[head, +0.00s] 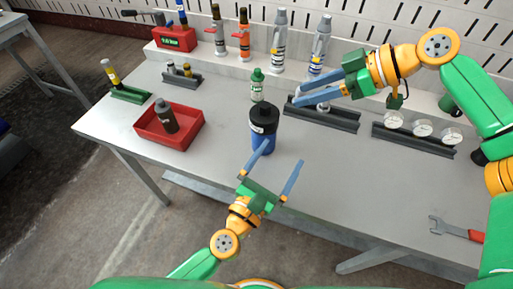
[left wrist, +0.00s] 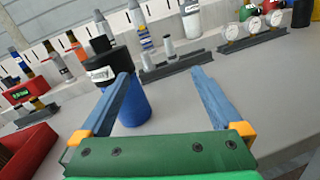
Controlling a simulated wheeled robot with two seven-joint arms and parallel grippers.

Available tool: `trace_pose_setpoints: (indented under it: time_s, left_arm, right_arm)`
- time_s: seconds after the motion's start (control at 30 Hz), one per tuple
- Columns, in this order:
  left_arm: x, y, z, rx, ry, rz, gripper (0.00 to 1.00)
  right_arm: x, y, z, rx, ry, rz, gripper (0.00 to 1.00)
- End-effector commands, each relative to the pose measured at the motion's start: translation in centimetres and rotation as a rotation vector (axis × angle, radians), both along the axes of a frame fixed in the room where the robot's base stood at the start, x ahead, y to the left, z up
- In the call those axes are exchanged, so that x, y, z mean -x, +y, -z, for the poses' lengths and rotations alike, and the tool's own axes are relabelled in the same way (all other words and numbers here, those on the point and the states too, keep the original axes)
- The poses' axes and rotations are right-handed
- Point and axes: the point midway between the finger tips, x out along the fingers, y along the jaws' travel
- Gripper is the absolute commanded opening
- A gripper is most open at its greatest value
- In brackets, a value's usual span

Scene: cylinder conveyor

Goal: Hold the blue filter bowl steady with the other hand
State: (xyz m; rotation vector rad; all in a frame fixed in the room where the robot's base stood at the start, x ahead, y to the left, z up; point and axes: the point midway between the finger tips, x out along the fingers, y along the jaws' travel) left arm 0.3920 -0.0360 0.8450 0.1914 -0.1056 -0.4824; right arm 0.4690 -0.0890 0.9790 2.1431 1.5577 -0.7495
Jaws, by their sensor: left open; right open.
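The blue filter bowl (head: 262,145) stands upright on the table under a wide black head (head: 263,117) with a white label. It also shows in the left wrist view (left wrist: 134,108), partly behind one finger. My left gripper (head: 282,152) is open in front of the bowl and to its right. Its left finger overlaps the bowl's front in the picture; I cannot tell whether it touches. The other finger is well to the right, with bare table between. My right gripper (head: 301,97) is open behind and right of the bowl, over a dark rack; its fingers look close together.
A green bottle (head: 258,86) stands just behind the bowl. A red tray (head: 184,143) with a dark grey bottle is to the left. A dark rack (head: 340,118) and a rack of gauges (head: 430,145) lie right. A wrench (head: 450,230) lies front right. The front middle is clear.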

Motion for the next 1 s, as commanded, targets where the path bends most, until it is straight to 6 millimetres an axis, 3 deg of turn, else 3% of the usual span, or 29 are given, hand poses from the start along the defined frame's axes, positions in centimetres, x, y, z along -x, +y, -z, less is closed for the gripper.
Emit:
trace_pose_setpoints:
  time_s: [0.1,0.23,0.6,0.9,1.0]
  left_arm:
    - [-2.5,3.8,0.4,0.126,0.087,-0.142,1.0]
    - [-3.7,5.4,1.1,0.175,0.129,-0.207,1.0]
    - [-9.7,3.9,1.2,0.174,0.131,-0.21,1.0]
    - [-10.2,3.7,1.3,0.174,0.133,-0.208,1.0]
    - [-10.2,3.7,1.3,0.174,0.133,-0.208,0.76]
  right_arm:
    - [0.0,0.0,0.0,0.0,0.0,0.0,0.5]
    - [0.0,0.0,0.0,0.0,0.0,0.0,0.5]
    - [0.0,0.0,0.0,0.0,0.0,0.0,0.5]
    - [0.0,0.0,0.0,0.0,0.0,0.0,0.5]
    - [0.0,0.0,0.0,0.0,0.0,0.0,0.5]
